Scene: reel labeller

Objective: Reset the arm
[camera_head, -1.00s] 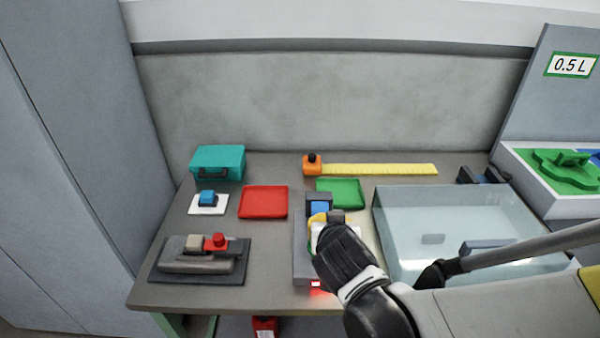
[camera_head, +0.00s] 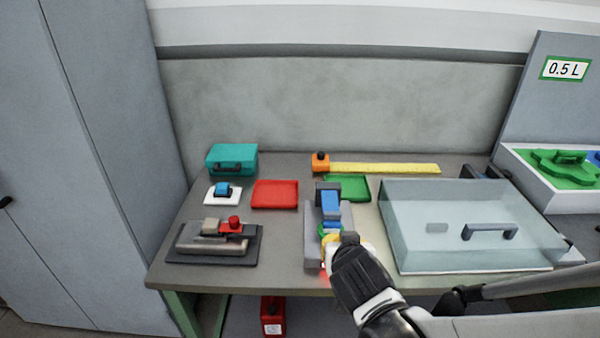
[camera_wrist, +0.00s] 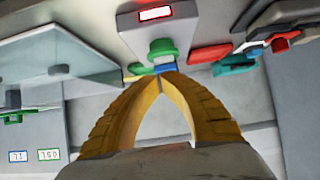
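My gripper (camera_wrist: 163,73) shows two yellow fingers in the wrist view. Their tips meet, with no gap and nothing visible between them. In the head view my gripper hangs over the front part of a grey labeller (camera_head: 314,250) and hides some of it. The labeller carries blue blocks (camera_head: 330,204) and has a red light at its front. I cannot tell whether the fingertips touch the labeller.
A clear lidded box (camera_head: 420,262) stands close on the right. A red tray (camera_head: 275,195), green tray (camera_head: 348,189), teal case (camera_head: 231,161), yellow ruler (camera_head: 385,168) and dark-based device (camera_head: 212,242) share the table. Bare tabletop shows left of the labeller.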

